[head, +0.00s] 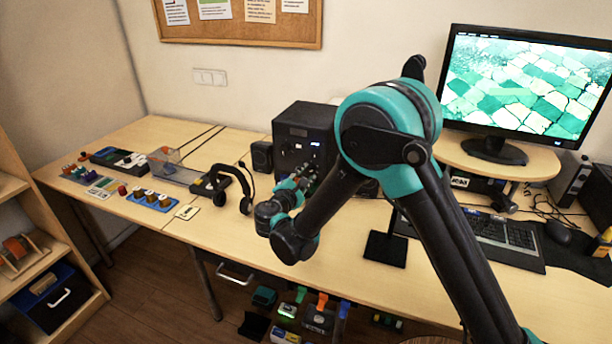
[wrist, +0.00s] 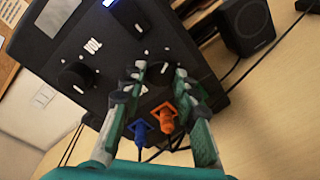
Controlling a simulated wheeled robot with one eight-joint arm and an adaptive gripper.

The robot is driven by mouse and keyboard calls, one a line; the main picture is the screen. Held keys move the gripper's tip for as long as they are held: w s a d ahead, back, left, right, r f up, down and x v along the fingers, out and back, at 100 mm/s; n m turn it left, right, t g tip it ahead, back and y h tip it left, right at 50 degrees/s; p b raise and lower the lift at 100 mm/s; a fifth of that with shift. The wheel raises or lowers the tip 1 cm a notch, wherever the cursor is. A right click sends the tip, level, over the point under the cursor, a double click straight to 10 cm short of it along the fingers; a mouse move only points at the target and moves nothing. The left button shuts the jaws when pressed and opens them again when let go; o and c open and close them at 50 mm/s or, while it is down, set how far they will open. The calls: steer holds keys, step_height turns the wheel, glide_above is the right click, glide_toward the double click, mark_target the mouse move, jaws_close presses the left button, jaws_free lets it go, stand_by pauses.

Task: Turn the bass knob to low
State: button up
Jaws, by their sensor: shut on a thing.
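A black amplifier-like box (head: 307,133) stands on the desk, its front panel facing my arm. In the wrist view the box panel (wrist: 100,45) is seen tilted. My gripper (wrist: 160,70) has its fingers on either side of a dark knob (wrist: 158,77) on this panel and is shut on it. The fingers hide part of that knob. Another black knob (wrist: 78,76) with a white pointer mark sits to the left, free. The lettering is too small to tell which knob is bass. In the head view my gripper (head: 303,182) is at the panel, its contact unclear.
A blue plug (wrist: 140,127) and an orange plug (wrist: 167,118) sit between the fingers, near the lower panel. A monitor (head: 528,80) is at right.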

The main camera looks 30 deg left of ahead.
steer(key=shift+n, duration=0.4)
steer(key=o, duration=1.2)
steer(key=shift+c, duration=0.2)
steer(key=shift+s, duration=0.1)
steer(key=s, duration=1.1)
steer(key=shift+s+d+r, duration=0.3)
steer(key=shift+s+d, duration=0.1)
steer(key=shift+d, duration=0.05)
steer(key=shift+s, duration=0.15)
